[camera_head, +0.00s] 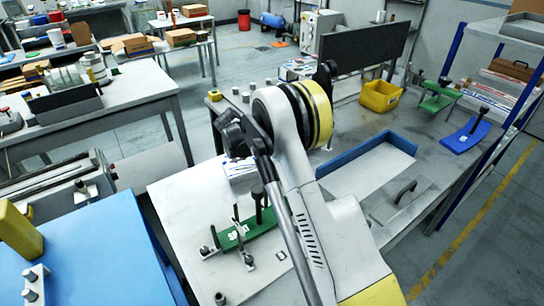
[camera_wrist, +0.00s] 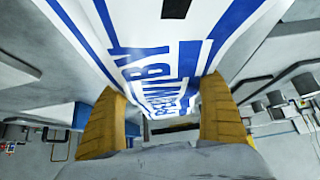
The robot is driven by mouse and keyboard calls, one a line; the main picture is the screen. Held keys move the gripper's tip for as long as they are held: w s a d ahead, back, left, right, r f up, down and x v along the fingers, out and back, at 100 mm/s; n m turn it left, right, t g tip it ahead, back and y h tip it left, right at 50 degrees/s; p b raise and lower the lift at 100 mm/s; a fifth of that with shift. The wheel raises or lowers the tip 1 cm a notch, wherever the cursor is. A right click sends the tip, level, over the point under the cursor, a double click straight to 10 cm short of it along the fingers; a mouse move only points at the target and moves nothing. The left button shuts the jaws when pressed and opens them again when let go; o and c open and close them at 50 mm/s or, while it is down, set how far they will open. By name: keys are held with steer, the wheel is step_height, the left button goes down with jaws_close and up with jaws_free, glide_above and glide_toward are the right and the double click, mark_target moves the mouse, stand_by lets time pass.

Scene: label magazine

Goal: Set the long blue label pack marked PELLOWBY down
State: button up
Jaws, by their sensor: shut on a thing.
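The label pack (camera_wrist: 185,35) is white with bold blue bands and blue lettering. Its lettering runs along the pack and ends in "BY"; the rest is foreshortened. My gripper (camera_wrist: 162,95) has its two yellow fingers on either side of the pack's near end and is shut on it. The pack stretches away from the fingers toward the top of the wrist view.
The grey worktable (camera_head: 185,205) carries a green fixture with dark posts (camera_head: 245,232), a blue-edged tray (camera_head: 385,143), a plate with a handle (camera_head: 400,198), a yellow bin (camera_head: 380,96) and a blue holder (camera_head: 465,136). A blue-topped bench (camera_head: 90,250) stands at left. Shelving (camera_head: 500,75) stands at right.

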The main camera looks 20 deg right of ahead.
steer(key=shift+r, duration=0.1)
steer(key=o, duration=1.3)
steer(key=shift+c, duration=0.2)
